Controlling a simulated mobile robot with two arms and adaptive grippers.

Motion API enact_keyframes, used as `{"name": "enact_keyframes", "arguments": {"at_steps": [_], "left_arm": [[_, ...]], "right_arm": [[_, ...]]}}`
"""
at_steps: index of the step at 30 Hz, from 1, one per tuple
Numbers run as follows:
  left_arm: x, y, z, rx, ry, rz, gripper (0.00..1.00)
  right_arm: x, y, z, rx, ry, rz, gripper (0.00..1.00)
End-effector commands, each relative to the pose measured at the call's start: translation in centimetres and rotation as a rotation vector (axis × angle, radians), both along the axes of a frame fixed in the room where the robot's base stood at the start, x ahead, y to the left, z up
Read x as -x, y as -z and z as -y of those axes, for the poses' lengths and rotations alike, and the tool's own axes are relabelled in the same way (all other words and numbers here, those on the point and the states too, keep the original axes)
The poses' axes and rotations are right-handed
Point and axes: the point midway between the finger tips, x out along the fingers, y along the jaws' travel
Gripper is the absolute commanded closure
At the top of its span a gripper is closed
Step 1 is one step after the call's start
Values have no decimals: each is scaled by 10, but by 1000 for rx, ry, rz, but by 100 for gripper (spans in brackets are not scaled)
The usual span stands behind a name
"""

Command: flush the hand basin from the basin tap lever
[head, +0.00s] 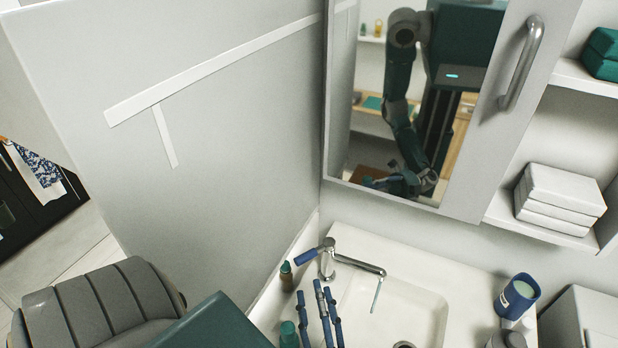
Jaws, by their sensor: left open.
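The basin tap (326,264) stands at the back left of the white hand basin (428,304). Its blue lever (308,257) points left and slightly down, and its spout reaches right over the bowl. A thin pale streak hangs below the spout end; it looks like water, but I cannot be sure. The drain (404,345) shows at the bottom edge. My left gripper (314,290) is open, its blue fingers pointing up at the basin's left side, in front of and below the lever and apart from it in the picture. My right gripper is not in view.
A small amber bottle (286,275) and a teal bottle (289,334) stand left of the basin. A blue cup (517,297) is at the right. A mirror cabinet (465,165) hangs above; a grey panel (215,130) closes off the left. Folded white towels (560,195) lie on a shelf.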

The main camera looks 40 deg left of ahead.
Motion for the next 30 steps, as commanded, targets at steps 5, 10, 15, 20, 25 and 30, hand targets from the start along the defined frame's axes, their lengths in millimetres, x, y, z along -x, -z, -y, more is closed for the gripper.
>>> {"name": "enact_keyframes", "arguments": {"at_steps": [5,10,15,20,25,30], "left_arm": [[-3,4,-4,-1,0,1,54],[-17,-5,-24,-4,0,1,54],[-37,-11,-51,-4,-1,0,54],[-51,-14,-71,-3,-1,0,54],[-60,-14,-84,-1,0,0,54],[-62,-13,-87,0,0,0,54]], "right_arm": [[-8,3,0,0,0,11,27],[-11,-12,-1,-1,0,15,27],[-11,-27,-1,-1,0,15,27],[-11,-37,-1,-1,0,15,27],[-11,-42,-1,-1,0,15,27],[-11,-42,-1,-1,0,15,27]]}}
